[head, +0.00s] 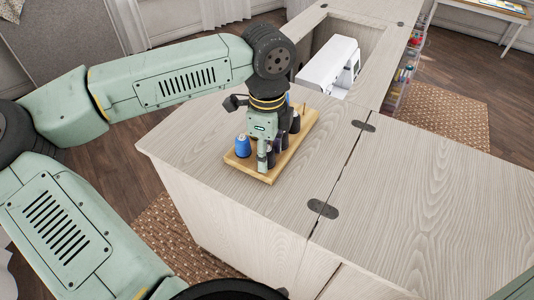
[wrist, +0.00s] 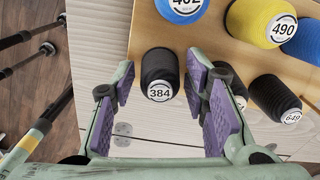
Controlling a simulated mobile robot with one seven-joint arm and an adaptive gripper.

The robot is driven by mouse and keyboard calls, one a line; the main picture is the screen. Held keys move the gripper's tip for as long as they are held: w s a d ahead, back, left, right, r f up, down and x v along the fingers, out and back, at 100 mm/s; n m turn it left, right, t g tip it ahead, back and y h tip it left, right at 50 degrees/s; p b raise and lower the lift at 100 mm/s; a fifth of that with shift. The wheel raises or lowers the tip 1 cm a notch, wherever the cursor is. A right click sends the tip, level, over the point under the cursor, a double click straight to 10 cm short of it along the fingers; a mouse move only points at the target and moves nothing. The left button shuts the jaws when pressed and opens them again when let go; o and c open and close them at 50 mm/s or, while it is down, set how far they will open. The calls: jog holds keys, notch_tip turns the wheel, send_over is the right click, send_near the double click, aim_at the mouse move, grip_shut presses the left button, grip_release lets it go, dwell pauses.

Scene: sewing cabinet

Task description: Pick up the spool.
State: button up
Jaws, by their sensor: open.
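In the wrist view a dark spool labelled 384 (wrist: 159,66) stands at the edge of a wooden rack (wrist: 148,28). My gripper (wrist: 160,84) is open, with one purple pad on each side of this spool. Whether either pad touches it I cannot tell. In the head view my gripper (head: 262,152) points down over the rack (head: 254,172) on the cabinet top and hides part of it. A blue spool (head: 243,147) stands to its left and dark spools (head: 294,124) to its right.
In the wrist view a yellow spool labelled 490 (wrist: 252,20), a blue spool (wrist: 184,8) and a dark spool labelled 649 (wrist: 274,98) stand close by. A white sewing machine (head: 328,66) sits in the cabinet recess. The right cabinet top (head: 430,190) is clear.

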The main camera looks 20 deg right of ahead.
jog(key=c, duration=0.6)
notch_tip(320, 180, up, 10)
jog(key=shift+r+b, duration=0.1)
jog(key=shift+b, duration=0.7)
jog(key=shift+c, duration=0.2)
